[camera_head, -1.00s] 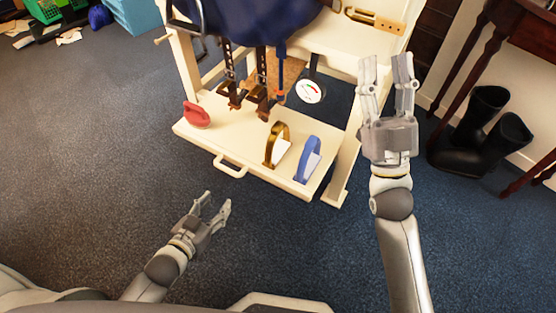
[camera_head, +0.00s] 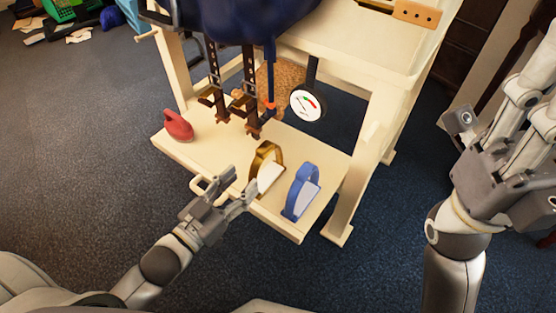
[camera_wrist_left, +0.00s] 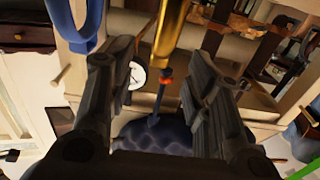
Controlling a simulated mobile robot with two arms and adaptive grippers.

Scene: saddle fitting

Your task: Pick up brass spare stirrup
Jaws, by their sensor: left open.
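The brass stirrup (camera_head: 255,169) stands upright on the cream lower shelf (camera_head: 185,160), beside a blue stirrup (camera_head: 292,200). My left gripper (camera_head: 240,180) is open, just in front of the brass stirrup, its fingers pointing towards it. In the left wrist view the brass stirrup (camera_wrist_left: 172,32) shows at the top, in line with the gap between the dark fingers (camera_wrist_left: 160,85). The blue stirrup (camera_wrist_left: 78,32) is at the upper left there. My right gripper (camera_head: 528,95) is at the right edge, away from the shelf, with its fingers apart and partly cut off.
A red object (camera_head: 178,126) sits at the shelf's left end. Straps with buckles (camera_head: 247,100) and a round dial (camera_head: 307,103) hang above the shelf. A handle (camera_head: 205,188) sticks out at the shelf's front. A cream leg stands right of the shelf.

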